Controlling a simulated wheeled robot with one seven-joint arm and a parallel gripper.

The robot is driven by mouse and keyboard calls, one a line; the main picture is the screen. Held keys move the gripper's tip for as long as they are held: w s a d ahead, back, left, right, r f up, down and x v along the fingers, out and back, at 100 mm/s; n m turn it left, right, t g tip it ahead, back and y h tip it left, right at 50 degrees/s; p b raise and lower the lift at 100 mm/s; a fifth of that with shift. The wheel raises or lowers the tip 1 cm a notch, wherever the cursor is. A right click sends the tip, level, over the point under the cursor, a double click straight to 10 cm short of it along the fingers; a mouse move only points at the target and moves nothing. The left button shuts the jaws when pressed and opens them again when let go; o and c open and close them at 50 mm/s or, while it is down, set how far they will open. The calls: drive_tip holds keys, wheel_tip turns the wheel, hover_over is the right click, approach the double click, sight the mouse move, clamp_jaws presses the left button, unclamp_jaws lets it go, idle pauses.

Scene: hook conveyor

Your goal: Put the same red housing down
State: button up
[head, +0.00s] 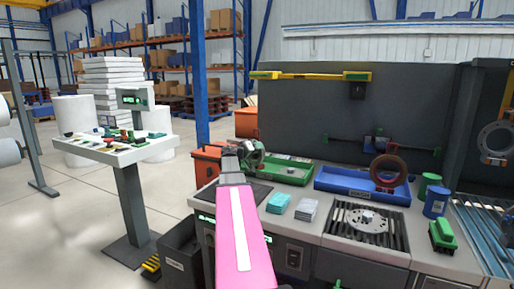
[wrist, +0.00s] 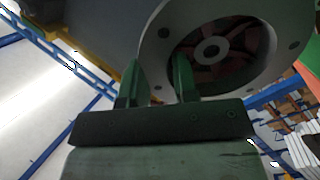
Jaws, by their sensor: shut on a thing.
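My gripper (wrist: 157,76) is shut on the rim of a round housing (wrist: 268,40). In the wrist view the housing has a grey flange with bolt holes, and dark reddish parts with a grey hub inside. One green finger is outside the rim and the other is at its inner opening. In the head view my gripper (head: 246,153) is above the left end of the workbench (head: 322,228), and my arm hides much of the housing. A separate reddish-brown ring (head: 376,177) stands upright in the blue tray (head: 335,181).
A green tray (head: 293,173) lies right of my gripper. Teal (head: 278,203) and grey packets (head: 306,210) lie in front of it. A slatted grille (head: 388,233), green and blue cans (head: 436,203) and a green brush (head: 442,235) are to the right. A white side table (head: 120,155) holds small parts.

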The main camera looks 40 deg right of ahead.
drive_tip(key=o, duration=0.9)
drive_tip(key=shift+f, duration=0.1)
drive_tip(key=shift+o, duration=0.2)
drive_tip(key=s+a, duration=0.1)
drive_tip(key=a, duration=1.1)
drive_tip(key=shift+r, duration=0.2)
drive_tip(key=shift+s, duration=0.1)
